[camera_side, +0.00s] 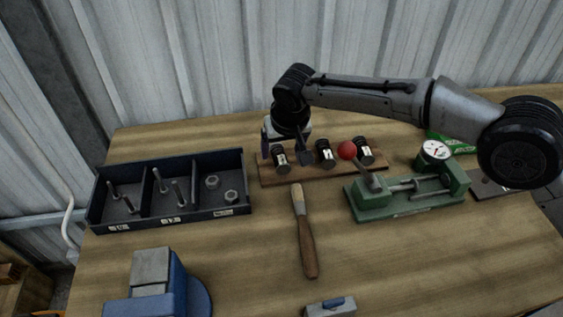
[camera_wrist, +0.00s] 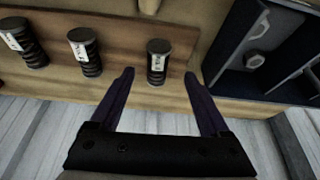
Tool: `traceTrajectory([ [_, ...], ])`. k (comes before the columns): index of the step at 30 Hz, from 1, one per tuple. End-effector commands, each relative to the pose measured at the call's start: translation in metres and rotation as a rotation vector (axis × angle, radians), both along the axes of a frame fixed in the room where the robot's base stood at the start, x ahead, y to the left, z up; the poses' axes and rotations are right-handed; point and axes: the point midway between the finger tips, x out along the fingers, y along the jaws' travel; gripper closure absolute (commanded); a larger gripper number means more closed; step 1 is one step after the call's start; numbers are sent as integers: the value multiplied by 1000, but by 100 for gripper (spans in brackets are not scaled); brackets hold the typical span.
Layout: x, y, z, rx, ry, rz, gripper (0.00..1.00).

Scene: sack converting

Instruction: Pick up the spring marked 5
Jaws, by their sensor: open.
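Three dark coil springs with white paper labels stand in a row on a wooden board (camera_side: 340,170). In the side view they are the left spring (camera_side: 281,158), the middle spring (camera_side: 325,153) and the right spring (camera_side: 364,152). In the wrist view the order is reversed: the left spring (camera_wrist: 158,64) is at the right, then the middle spring (camera_wrist: 85,52) and the right spring (camera_wrist: 23,44). The label marks are too small to read, so I cannot tell which is 5. My gripper (camera_side: 286,153) is open and empty, its fingertips (camera_wrist: 160,76) appearing either side of the left spring; contact cannot be told.
A dark blue divided bin (camera_side: 247,205) with bolts and nuts stands left of the board. A green fixture (camera_side: 400,205) with a red ball lever and dial is at right. A wooden-handled tool (camera_side: 306,240) and blue vise (camera_side: 155,285) lie in front. Corrugated wall is behind.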

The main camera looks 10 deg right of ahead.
Motion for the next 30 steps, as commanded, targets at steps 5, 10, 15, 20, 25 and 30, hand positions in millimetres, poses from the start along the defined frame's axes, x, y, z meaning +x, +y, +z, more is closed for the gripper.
traceTrajectory([
  [5,2,-1,-11,-1,1,0,20],
  [10,6,-4,-34,-2,3,-2,20],
  [15,15,-3,-51,0,1,-1,20],
  [20,15,-3,-51,0,0,-1,20],
  [25,15,-3,-51,0,0,0,42],
  [30,15,-3,-51,0,0,0,72],
])
